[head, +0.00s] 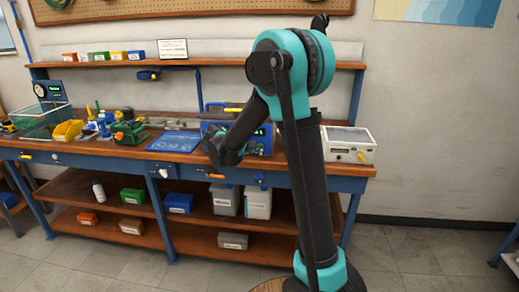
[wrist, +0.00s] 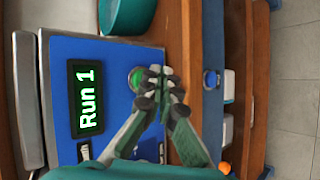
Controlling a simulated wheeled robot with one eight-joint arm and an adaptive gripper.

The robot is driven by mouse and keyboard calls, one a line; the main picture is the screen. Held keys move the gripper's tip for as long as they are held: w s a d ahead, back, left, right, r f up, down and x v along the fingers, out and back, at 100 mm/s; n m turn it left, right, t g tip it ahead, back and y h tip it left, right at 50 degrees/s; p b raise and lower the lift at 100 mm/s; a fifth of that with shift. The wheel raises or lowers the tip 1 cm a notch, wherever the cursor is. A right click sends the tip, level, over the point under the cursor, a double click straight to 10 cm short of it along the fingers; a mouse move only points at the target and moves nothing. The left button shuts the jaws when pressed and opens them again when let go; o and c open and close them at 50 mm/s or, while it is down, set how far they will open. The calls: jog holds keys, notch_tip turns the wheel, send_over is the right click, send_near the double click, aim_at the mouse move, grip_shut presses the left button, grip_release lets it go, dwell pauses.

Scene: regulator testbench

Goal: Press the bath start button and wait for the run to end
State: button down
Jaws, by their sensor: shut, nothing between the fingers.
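A blue unit with a dark display reading "Run 1" in green (wrist: 87,97) fills the left of the wrist view. A round green button (wrist: 134,78) in a pale ring sits on its panel. My gripper (wrist: 157,78) is shut and empty, its fingertips beside the button and partly covering its edge. I cannot tell whether they touch it. In the head view my gripper (head: 222,151) is low at the bench front, and the unit's green-lit display (head: 260,132) shows just right of it. The rest of the unit is largely hidden by my arm.
The wooden bench (head: 183,156) holds a glass tank (head: 40,120) at far left, a blue mat (head: 173,141), green and yellow tools and a white box (head: 348,144) at right. A shelf with small bins (head: 118,56) runs above.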

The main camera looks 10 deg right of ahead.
jog(key=s, duration=0.1)
jog(key=s+a, duration=0.1)
jog(key=s, duration=0.2)
jog(key=shift+s+a, duration=0.25)
jog(key=shift+s, duration=0.1)
dwell(0.4)
jog(key=s+d+f+m+g+y, duration=0.1)
jog(key=s+f+m+y, duration=0.2)
jog(key=s, duration=0.6)
jog(key=s+d+f+m+g+y, duration=0.1)
jog(key=s+d+f+m+y, duration=0.1)
jog(key=s, duration=0.8)
jog(key=s+d+f+m+g+y, duration=0.1)
jog(key=s+f+m+y, duration=0.3)
jog(key=s, duration=0.5)
notch_tip(320, 180, down, 2)
jog(key=shift+s+d+f, duration=0.25)
jog(key=shift+s+d, duration=0.05)
jog(key=shift+d, duration=0.3)
jog(key=c, duration=2.2)
grip_release()
